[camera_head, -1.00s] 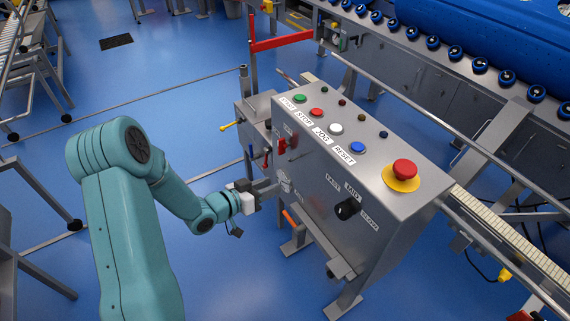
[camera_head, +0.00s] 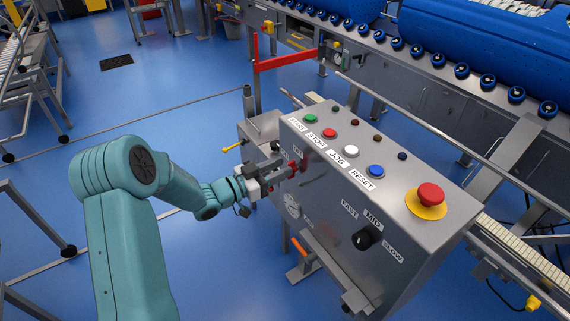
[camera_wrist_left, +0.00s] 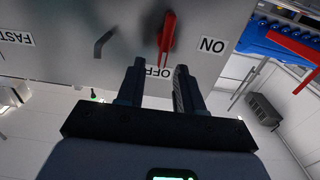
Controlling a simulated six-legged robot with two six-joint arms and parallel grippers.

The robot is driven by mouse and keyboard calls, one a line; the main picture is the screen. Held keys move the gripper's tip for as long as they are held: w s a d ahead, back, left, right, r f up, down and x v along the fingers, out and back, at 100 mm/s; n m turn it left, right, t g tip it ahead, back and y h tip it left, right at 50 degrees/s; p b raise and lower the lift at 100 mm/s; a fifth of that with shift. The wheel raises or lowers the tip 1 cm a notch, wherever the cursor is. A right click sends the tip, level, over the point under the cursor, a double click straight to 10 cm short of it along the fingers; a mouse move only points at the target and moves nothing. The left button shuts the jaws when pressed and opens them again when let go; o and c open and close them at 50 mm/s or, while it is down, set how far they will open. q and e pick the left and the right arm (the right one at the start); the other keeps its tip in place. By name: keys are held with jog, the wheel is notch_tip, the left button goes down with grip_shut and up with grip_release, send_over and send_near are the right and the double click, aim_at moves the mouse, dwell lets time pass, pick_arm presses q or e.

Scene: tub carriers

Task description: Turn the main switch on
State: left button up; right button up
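The main switch has a red handle (camera_head: 297,164) on the side face of the steel control box (camera_head: 335,205). In the left wrist view the red handle (camera_wrist_left: 167,38) points at the OFF label (camera_wrist_left: 158,72), with the ON label (camera_wrist_left: 212,45) to its right. My left gripper (camera_head: 284,167) is right at the handle in the head view. In the left wrist view its fingers (camera_wrist_left: 159,68) are apart, with the handle's end just beyond and between the tips. I cannot tell whether they touch it. My right gripper is not in view.
The box top carries green, red, white and blue buttons and a red emergency stop (camera_head: 430,194). A black speed knob (camera_head: 366,238) is on the same face as the switch. Blue floor left of the box is open.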

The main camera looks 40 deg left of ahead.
pick_arm(q)
jog(key=shift+x, duration=1.35)
jog(key=shift+a, duration=0.1)
grip_shut()
